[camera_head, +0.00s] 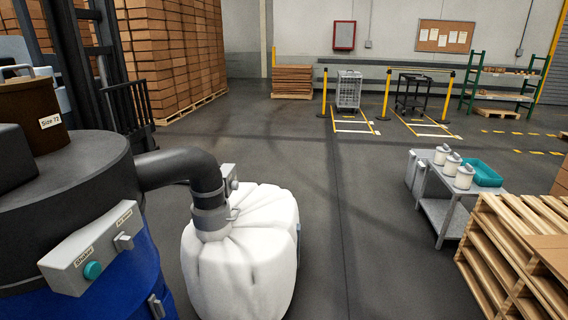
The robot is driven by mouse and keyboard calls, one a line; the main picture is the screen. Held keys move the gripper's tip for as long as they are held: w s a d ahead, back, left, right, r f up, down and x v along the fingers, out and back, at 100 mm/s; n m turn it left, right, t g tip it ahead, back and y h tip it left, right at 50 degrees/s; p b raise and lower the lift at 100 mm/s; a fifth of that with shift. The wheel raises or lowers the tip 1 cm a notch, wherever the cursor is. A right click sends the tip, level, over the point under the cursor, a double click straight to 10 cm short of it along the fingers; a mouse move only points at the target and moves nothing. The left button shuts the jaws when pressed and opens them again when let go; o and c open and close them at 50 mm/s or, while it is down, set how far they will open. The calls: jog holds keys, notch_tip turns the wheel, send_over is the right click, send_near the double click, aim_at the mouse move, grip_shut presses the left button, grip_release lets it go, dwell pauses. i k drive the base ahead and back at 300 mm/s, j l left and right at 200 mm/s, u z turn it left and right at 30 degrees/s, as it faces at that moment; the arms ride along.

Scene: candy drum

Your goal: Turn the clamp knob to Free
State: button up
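A black elbow pipe (182,165) runs from the dark-topped blue drum (140,285) down into a white bag (250,255). A grey clamp band (211,216) sits around the pipe at the neck of the bag. A small grey box (229,173) with a small round knob-like part stands just behind the pipe's lower end. I cannot read any Free marking on it, and its setting cannot be told. My gripper is not in view.
A grey control box (85,252) on the drum carries a teal button (92,270) labelled Shaker and a grey switch (123,241). A wooden pallet stack (510,255) and a grey cart (448,200) with white canisters stand at right. The floor between bag and cart is clear.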

aim_at(234, 185)
jog(key=i+z, duration=0.4)
jog(key=i, duration=1.45)
jog(key=i+u, duration=0.15)
jog(key=i, duration=0.3)
jog(key=i+l+u, duration=0.2)
jog(key=i, duration=0.3)
jog(key=i+l+u, duration=0.15)
jog(key=i, duration=0.3)
jog(key=i+l+u, duration=0.15)
jog(key=i, duration=0.3)
jog(key=i+l+u, duration=0.45)
jog(key=i+l, duration=0.1)
